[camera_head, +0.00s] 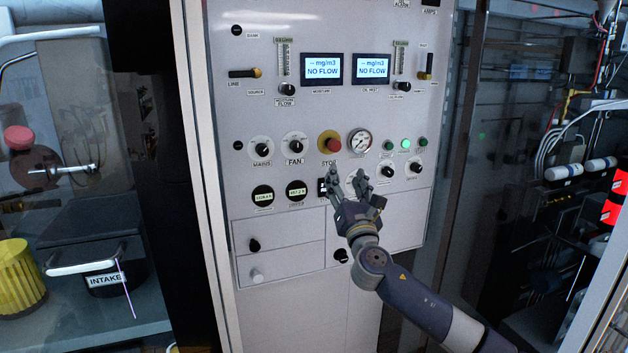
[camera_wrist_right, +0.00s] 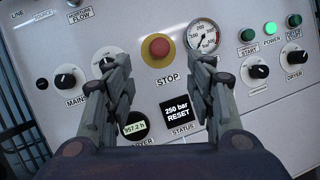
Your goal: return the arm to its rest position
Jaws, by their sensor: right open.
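My right gripper (camera_head: 347,188) is open and empty in front of the white control panel (camera_head: 285,215), below the red stop button (camera_head: 330,143) on its yellow ring. In the right wrist view its two fingers (camera_wrist_right: 158,90) stand apart, with the stop button (camera_wrist_right: 159,47) and a black status display (camera_wrist_right: 178,113) reading "250 bar RESET" between them. I cannot tell how far the fingers are from the panel. My right arm reaches in from the lower right. My left gripper is not in view.
The panel carries two screens (camera_head: 321,68) reading "NO FLOW", a pressure gauge (camera_head: 359,141), several knobs and a lit green power lamp (camera_wrist_right: 270,28). A glass door (camera_head: 480,160) stands at the right. An intake box (camera_head: 104,278) and a yellow ribbed container (camera_head: 20,280) are at the left.

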